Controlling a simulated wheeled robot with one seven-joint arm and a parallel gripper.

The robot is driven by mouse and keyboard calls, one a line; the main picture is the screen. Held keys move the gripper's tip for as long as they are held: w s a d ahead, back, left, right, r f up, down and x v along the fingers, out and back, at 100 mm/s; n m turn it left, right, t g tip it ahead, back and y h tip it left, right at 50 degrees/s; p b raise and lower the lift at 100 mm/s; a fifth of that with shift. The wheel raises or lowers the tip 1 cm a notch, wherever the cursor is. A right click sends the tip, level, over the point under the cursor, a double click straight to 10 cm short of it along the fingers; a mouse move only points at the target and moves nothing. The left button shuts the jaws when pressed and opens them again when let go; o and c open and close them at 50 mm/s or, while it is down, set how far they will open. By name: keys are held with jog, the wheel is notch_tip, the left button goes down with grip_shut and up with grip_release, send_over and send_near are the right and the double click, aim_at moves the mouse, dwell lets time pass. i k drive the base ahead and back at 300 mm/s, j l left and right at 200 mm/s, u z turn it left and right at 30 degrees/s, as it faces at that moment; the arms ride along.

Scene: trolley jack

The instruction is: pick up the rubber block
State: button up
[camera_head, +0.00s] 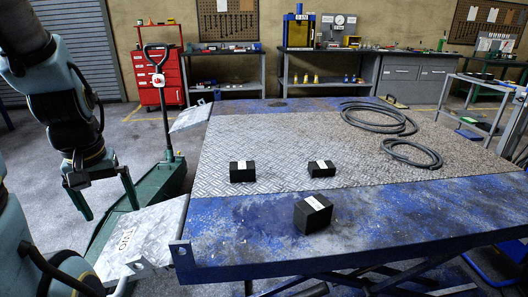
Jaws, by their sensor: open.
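Three black blocks with white labels rest on the blue lift table (360,225). One block (313,214) is nearest, on the bare blue surface near the front edge. A second block (243,172) is behind it to the left, and a third block (321,169) is behind it, both on the grey tread plate. The label writing is too small to read, so I cannot tell which is the rubber block. My gripper (111,212) hangs at the left, off the table, pointing down. Its fingers are apart with nothing between them, and it is well left of all three blocks.
Dark hoses lie coiled (378,118) at the table's far right. A green trolley jack (130,200) with an upright handle stands left of the table, by a metal flap (140,235). A red tool cabinet (158,68) and workbenches line the back wall.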

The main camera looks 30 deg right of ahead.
aim_at(326, 168)
jog(key=u, duration=0.25)
jog(key=k+l+u, duration=0.15)
jog(key=l+u, duration=0.2)
jog(key=k+l+u, duration=0.2)
jog(key=l+u, duration=0.15)
jog(key=k+l+u, duration=0.35)
jog(key=k+l, duration=1.55)
